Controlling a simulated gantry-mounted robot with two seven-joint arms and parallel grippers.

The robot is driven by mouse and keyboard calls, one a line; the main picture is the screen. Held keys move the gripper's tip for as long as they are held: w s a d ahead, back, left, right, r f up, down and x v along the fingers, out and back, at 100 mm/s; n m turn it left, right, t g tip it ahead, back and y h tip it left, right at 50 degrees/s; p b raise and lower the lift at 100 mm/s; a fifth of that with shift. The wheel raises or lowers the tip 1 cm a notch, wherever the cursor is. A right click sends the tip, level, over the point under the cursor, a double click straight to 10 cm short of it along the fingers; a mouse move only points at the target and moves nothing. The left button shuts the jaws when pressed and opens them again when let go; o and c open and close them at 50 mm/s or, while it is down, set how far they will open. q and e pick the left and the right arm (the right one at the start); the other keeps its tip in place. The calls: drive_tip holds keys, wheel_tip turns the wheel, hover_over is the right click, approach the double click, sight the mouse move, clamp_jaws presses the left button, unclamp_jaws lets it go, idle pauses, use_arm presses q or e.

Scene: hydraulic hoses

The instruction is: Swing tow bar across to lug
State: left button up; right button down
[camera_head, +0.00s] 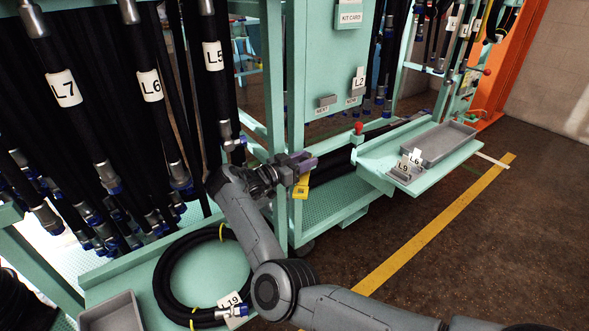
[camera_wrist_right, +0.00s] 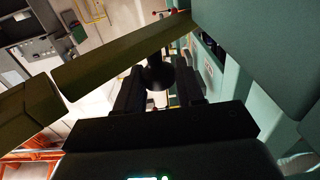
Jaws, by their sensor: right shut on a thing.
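My right gripper (camera_head: 302,166) is at the front post of the teal cart, at the middle of the head view. In the right wrist view its fingers (camera_wrist_right: 160,92) are shut on a dark round knob (camera_wrist_right: 158,74). A long olive-yellow bar (camera_wrist_right: 115,62), which looks like the tow bar, runs slantwise past the knob; I cannot tell how they join. In the head view a yellow piece (camera_head: 301,188) shows just below the fingers, probably part of the same bar. I cannot make out the lug. My left gripper is not in view.
Labelled black hoses (camera_head: 150,85) hang at the left. A coiled hose (camera_head: 200,270) lies on the lower teal shelf. A teal side shelf (camera_head: 375,165) with a grey tray (camera_head: 437,142) juts out at the right. The floor beyond the yellow line (camera_head: 430,230) is clear.

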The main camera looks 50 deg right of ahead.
drive_tip(key=shift+d+f, duration=0.1)
drive_tip(key=shift+f, duration=0.05)
drive_tip(key=c, duration=1)
unclamp_jaws()
drive_tip(key=shift+s, duration=0.1)
drive_tip(key=shift+o, duration=1)
drive_tip(key=shift+s+d, duration=0.1)
drive_tip(key=shift+d, duration=0.1)
drive_tip(key=shift+a, duration=0.2)
